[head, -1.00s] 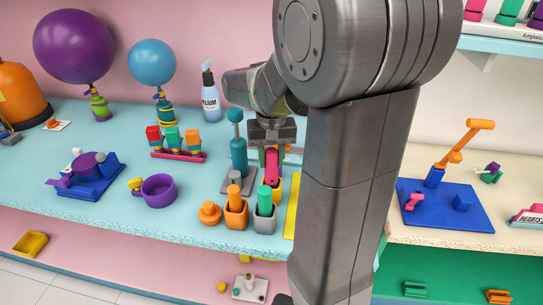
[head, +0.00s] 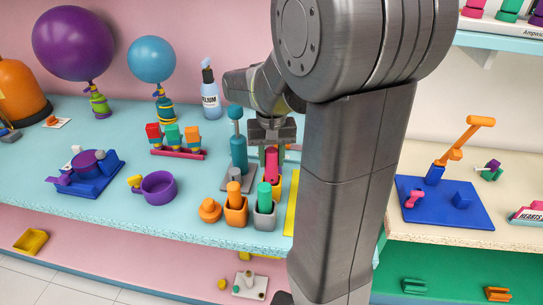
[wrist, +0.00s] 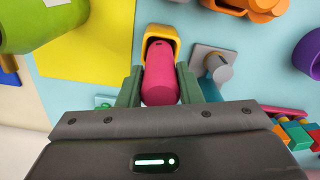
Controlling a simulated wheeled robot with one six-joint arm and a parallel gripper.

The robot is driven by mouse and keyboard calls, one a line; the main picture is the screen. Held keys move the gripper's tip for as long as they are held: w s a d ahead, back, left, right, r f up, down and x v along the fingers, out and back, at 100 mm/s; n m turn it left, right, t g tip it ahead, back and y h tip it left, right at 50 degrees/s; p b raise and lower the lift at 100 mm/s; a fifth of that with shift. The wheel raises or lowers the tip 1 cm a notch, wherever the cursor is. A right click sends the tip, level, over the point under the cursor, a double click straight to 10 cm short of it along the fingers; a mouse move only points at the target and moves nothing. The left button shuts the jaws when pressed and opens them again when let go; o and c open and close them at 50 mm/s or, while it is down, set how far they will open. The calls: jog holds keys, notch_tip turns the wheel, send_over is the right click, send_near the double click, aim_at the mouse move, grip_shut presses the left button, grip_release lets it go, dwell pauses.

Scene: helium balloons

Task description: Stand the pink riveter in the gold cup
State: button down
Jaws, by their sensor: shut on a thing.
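The pink riveter (head: 272,166) is held upright between the green fingers of my gripper (head: 272,152). In the wrist view the pink riveter (wrist: 160,72) sits between both fingertips (wrist: 159,88), which are shut on it. The gold cup (head: 277,189) is directly below the riveter in the head view. In the wrist view the gold cup's rim (wrist: 160,31) curves around the riveter's far end. The lower end appears to be at or inside the cup's mouth; how deep it sits is hidden.
An orange cup (head: 235,216) and a grey cup (head: 264,219), each with a riveter standing in it, are close in front. A tall blue-teal post on a grey plate (head: 238,172) stands just left. A yellow sheet (head: 291,205) lies to the right.

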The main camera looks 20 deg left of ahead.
jog(key=shift+f, duration=0.1)
jog(key=shift+f+b, duration=0.5)
jog(key=shift+f, duration=0.15)
jog(key=c, duration=0.9)
grip_release()
jog(key=shift+c, duration=0.2)
jog(key=shift+o, duration=0.4)
jog(key=o, duration=0.9)
jog(key=shift+c, duration=0.2)
jog(key=shift+r+p, duration=3.85)
jog(key=shift+r, duration=0.7)
